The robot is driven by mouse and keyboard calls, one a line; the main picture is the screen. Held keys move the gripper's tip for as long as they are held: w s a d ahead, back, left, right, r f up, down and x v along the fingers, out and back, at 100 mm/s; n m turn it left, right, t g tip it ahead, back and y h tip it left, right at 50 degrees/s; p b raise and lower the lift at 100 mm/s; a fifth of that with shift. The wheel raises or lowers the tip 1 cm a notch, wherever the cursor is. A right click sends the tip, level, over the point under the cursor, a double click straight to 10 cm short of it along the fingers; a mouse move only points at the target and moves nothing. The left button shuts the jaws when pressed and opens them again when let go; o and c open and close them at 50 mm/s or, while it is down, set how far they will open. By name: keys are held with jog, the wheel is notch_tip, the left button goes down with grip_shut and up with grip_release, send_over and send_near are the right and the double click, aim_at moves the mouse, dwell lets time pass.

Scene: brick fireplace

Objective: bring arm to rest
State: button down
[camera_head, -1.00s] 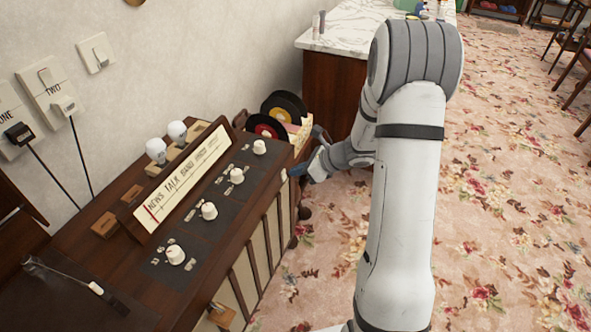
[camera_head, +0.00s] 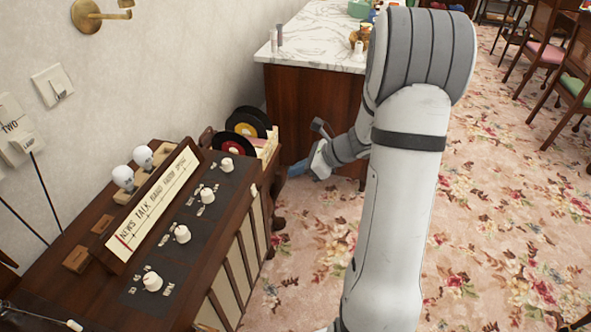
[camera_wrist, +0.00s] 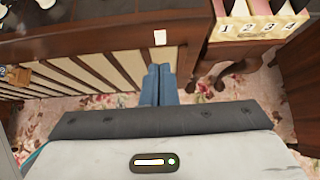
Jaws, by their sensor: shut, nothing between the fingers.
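My gripper (camera_head: 298,169) hangs at the far end of my folded arm, beside the right end of the radio cabinet (camera_head: 240,262). In the wrist view its two blue fingers (camera_wrist: 159,85) lie side by side, shut and empty. They point toward the cabinet's striped front and a carpeted floor. Nothing is held. My arm's upper links fill the middle right of the head view and hide part of the marble-topped counter and the floor.
The wooden radio cabinet with white knobs and two bulbs stands along the left wall. Records (camera_head: 248,124) sit in a numbered holder (camera_wrist: 258,25) behind its far end. A marble-topped counter (camera_head: 318,38) stands beyond. Floral carpet (camera_head: 500,200) is open at right; chairs (camera_head: 572,60) stand far right.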

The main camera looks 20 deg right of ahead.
jog(key=shift+a, duration=0.1)
jog(key=s+a+r+n+g+h+p, duration=0.2)
jog(key=s+a+r+n+g+p, duration=0.35)
jog(key=s+r+n, duration=0.55)
jog(key=s+a+r+n+t+h+p, duration=0.1)
jog(key=s+r+n+h+p, duration=0.5)
jog(key=s+r+n, duration=0.6)
jog(key=shift+a+r+n+t+p, duration=0.15)
jog(key=shift+r+n+t+p, duration=0.6)
jog(key=shift+n+p, duration=0.35)
